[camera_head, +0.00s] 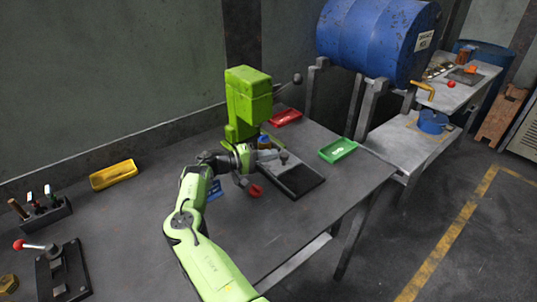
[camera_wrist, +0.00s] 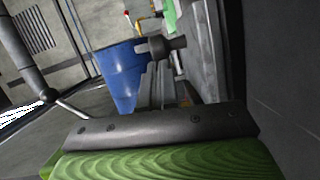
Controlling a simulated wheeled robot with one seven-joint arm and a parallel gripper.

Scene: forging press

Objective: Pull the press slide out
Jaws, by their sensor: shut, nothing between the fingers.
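The green press (camera_head: 247,103) stands at the back of the grey table, with a dark ball-ended lever at its right. A dark flat plate with a pale edge (camera_head: 300,183) lies in front of it and looks like the slide. My gripper (camera_head: 268,155) is shut and empty, in front of the press and over or beside the plate's back left part. A small grey knob (camera_head: 284,156) shows just past it. I cannot tell whether they touch. In the wrist view a dark screwed bar (camera_wrist: 160,130) and a ridged green part (camera_wrist: 165,164) fill the bottom.
A red tray (camera_head: 285,117) and a green tray (camera_head: 337,149) lie right of the press. A red piece (camera_head: 255,191) sits near my wrist. A yellow tray (camera_head: 113,174), tool holder and lever fixture are at left.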

